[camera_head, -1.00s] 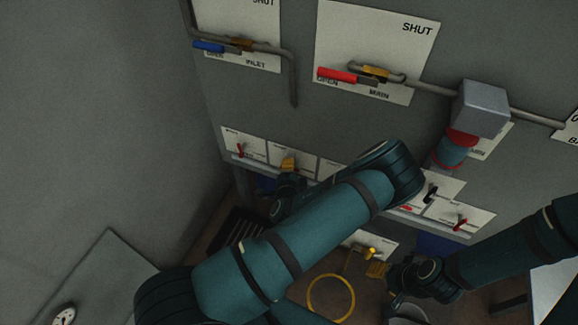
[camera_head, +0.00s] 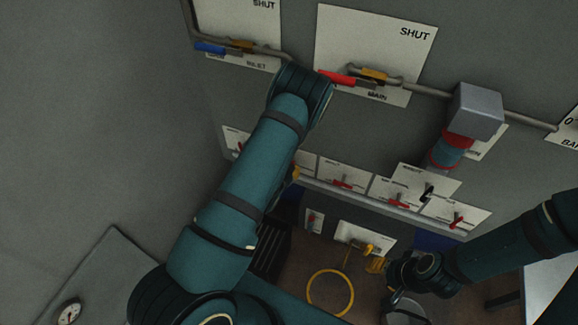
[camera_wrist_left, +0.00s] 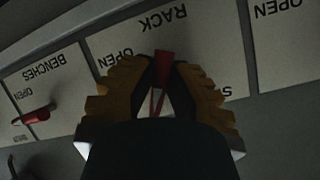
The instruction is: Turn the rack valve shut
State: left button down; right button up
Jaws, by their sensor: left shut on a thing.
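In the left wrist view, the rack valve's red handle (camera_wrist_left: 163,62) stands out from a white plate (camera_wrist_left: 215,55) marked RACK, OPEN and, partly hidden, a word with S; the lettering appears upside down. My left gripper (camera_wrist_left: 164,84), with yellow ridged fingers, is shut on this handle, one finger on each side. The handle's pivot and its exact angle are hard to make out. In the head view my left arm hides the rack valve and most of the gripper. My right gripper (camera_head: 376,266) hangs low at the right, away from the rack valve; its finger gap is unclear.
A BENCHES plate with a red handle (camera_wrist_left: 36,115) is beside the rack plate. More red-handled valves (camera_head: 341,182) continue along the row rightward. Above are the blue INLET handle (camera_head: 209,47), red MAIN handle (camera_head: 336,78) and a grey pipe box (camera_head: 478,108). A yellow ring (camera_head: 330,293) is below.

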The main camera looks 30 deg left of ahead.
pick_arm(q)
jog(key=n+h+b, duration=0.2)
jog(key=n, duration=0.1)
jog(key=shift+h, duration=0.3)
jog(key=shift+n, duration=0.3)
dwell(0.3)
jog(key=c, duration=0.9)
grip_release()
jog(key=v, duration=1.2)
jog(key=shift+s+a+f, duration=0.1)
jog(key=shift+a+f, duration=0.05)
jog(key=shift+f, duration=0.05)
